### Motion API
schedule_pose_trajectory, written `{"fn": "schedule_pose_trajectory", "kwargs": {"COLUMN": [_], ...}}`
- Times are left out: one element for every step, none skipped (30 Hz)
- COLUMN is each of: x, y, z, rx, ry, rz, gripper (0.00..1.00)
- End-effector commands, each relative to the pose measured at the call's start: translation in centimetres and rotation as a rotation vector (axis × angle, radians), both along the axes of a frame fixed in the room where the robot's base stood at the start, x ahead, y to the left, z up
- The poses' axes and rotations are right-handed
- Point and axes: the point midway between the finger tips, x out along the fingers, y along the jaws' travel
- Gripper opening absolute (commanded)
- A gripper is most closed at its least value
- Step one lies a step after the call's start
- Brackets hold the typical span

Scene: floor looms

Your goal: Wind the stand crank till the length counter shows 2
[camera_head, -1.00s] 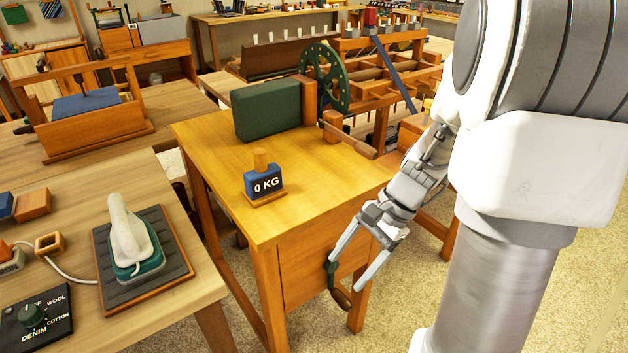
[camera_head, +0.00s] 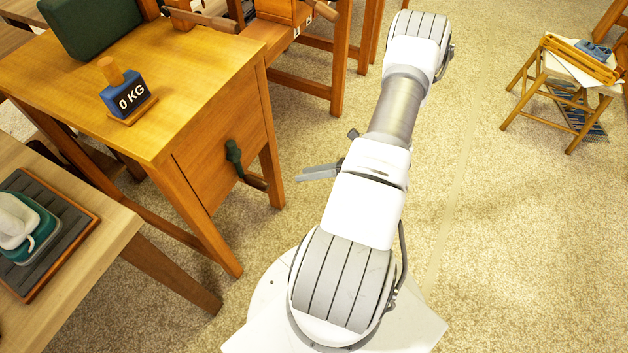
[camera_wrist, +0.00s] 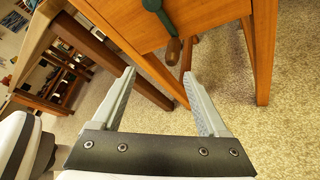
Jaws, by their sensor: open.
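The crank (camera_head: 234,153), a dark green arm with a brown wooden handle (camera_head: 255,182), is on the side panel of the wooden stand (camera_head: 225,150). Its handle hangs down toward the right. My gripper (camera_head: 305,174) is to the right of the crank, apart from it. In the wrist view, my gripper (camera_wrist: 158,75) is open and empty, and the crank (camera_wrist: 154,8) with its handle (camera_wrist: 173,50) shows beyond the fingertips at the top.
A side table (camera_head: 95,248) with an iron-like object is at the left. A stool (camera_head: 570,85) is at the far right. Carpet between stool and stand is mostly clear.

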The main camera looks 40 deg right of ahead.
Motion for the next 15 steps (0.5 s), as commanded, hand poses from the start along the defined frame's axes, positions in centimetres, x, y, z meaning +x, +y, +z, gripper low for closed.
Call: {"fn": "schedule_pose_trajectory", "kwargs": {"x": [-0.6, -0.8, -1.0, -1.2, -1.3, -1.4, -1.4, -1.4, -1.3, -1.2, -1.0, -0.8, -0.5, -0.3, 0.1], "y": [-0.3, -0.5, -0.7, -0.7, -0.8, -0.9, -1.0, -1.0, -0.9, -0.8, -0.7, -0.5, -0.3, -0.1, 0.3], "z": [-1.2, -1.7, -2.2, -2.5, -2.7, -3.0, -3.1, -3.2, -3.3, -3.4, -3.4, -3.5, -3.6, -3.7, -3.8], "rx": [0.035, 0.053, 0.071, 0.082, 0.09, 0.1, 0.104, 0.106, 0.108, 0.11, 0.109, 0.109, 0.109, 0.109, 0.108], "ry": [0.013, 0.019, 0.024, 0.028, 0.03, 0.033, 0.035, 0.036, 0.036, 0.036, 0.037, 0.036, 0.036, 0.036, 0.036], "rz": [-0.05, -0.072, -0.1, -0.114, -0.126, -0.139, -0.147, -0.151, -0.153, -0.154, -0.153, -0.152, -0.151, -0.151, -0.15], "gripper": [0.77, 0.77, 0.77, 0.77, 0.77, 0.77, 0.77, 0.77, 0.77, 0.77, 0.77, 0.77, 0.77, 0.77, 0.77]}}
